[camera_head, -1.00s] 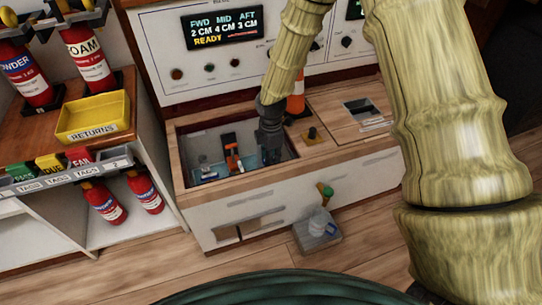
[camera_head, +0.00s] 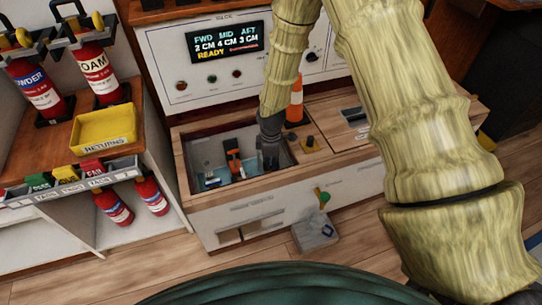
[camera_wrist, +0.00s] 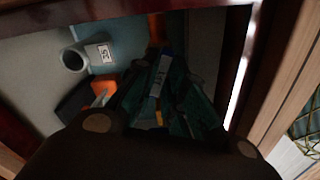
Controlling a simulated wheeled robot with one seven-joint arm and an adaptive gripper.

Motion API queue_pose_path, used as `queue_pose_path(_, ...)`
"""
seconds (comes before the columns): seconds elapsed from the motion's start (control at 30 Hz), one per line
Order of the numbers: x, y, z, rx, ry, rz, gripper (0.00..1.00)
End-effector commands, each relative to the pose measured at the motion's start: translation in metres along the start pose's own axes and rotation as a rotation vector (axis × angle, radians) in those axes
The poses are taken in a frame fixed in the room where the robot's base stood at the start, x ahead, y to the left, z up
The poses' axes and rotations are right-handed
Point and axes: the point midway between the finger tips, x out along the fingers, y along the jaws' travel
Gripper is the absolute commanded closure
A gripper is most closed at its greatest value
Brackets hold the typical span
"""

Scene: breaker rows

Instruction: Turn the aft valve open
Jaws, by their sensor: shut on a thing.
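My gripper (camera_head: 268,157) reaches down into the open well (camera_head: 190,152) in the wooden-topped bench. In the wrist view my gripper (camera_wrist: 160,95) is dark and shut on a dark thing with a pale label (camera_wrist: 158,75), too dim to name surely. An orange-handled fitting (camera_head: 234,160) stands left of my gripper in the well. No label that I can read marks the aft valve.
A panel display (camera_head: 226,42) reads FWD 2 CM, MID 4 CM, AFT 3 CM, READY. An orange cone (camera_head: 295,104) stands behind the well. A grey box (camera_head: 316,233) is on the floor in front. A grey cylinder (camera_wrist: 74,58) lies beside my gripper.

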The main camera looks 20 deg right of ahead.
Motion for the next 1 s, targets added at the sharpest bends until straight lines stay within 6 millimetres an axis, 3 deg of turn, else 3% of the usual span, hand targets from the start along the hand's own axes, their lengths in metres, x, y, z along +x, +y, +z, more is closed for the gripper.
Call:
queue_pose_path(0.03,-0.0066,-0.001,0.0006,0.042,-0.002,-0.002,1.0)
queue_pose_path(1.0,-0.0025,-0.0007,0.0002,0.939,-0.002,-0.001,1.0)
